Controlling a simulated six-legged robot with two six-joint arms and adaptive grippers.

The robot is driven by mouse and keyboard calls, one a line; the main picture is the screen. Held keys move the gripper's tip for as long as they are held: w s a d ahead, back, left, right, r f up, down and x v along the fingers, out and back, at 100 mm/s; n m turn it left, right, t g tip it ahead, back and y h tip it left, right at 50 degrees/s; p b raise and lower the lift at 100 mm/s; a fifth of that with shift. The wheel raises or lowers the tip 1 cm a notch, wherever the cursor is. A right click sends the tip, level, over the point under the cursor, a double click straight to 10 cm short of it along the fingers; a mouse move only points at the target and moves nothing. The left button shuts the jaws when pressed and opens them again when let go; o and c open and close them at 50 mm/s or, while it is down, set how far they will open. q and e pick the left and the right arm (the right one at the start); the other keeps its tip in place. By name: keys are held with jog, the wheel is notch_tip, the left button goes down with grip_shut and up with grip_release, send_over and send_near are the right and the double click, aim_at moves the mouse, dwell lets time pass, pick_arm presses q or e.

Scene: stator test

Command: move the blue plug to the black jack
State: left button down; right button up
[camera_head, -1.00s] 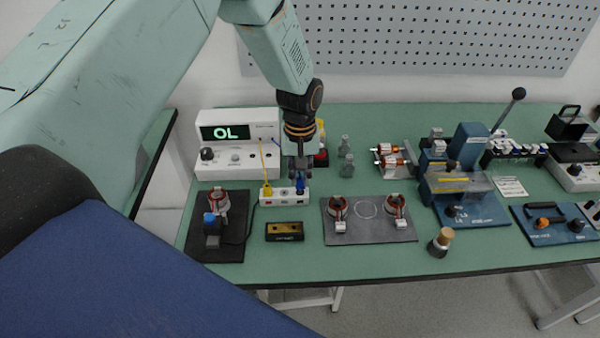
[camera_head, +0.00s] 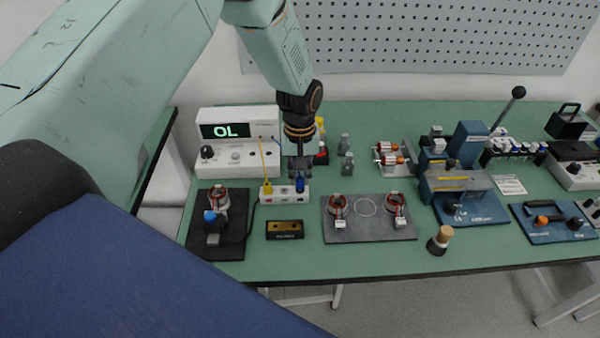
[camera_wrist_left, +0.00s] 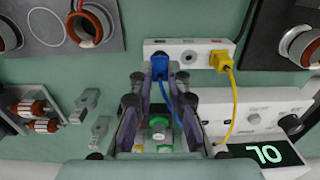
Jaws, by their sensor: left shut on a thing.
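The blue plug (camera_head: 300,185) is at the right end of a white jack strip (camera_head: 284,198), with a blue lead. It also shows in the left wrist view (camera_wrist_left: 159,63), between the fingertips of my left gripper (camera_wrist_left: 161,77). My left gripper (camera_head: 300,176) points down and is shut on the plug. A small dark mark on the strip, perhaps the black jack (camera_wrist_left: 150,42), lies just beyond the plug. The fingers and plug hide the contact, so I cannot tell if the plug is seated. My right gripper is not in view.
A yellow plug (camera_head: 267,187) stands at the strip's left end, close by. Behind is a meter (camera_head: 236,159) reading OL. A dark mat with a stator (camera_head: 219,197) is left, a grey plate with two stators (camera_head: 366,232) right.

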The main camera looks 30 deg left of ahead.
pick_arm(q)
jog(key=shift+f, duration=0.85)
dwell(0.8)
jog(key=c, duration=1.2)
grip_release()
notch_tip(320, 180, up, 12)
jog(key=shift+r, duration=0.1)
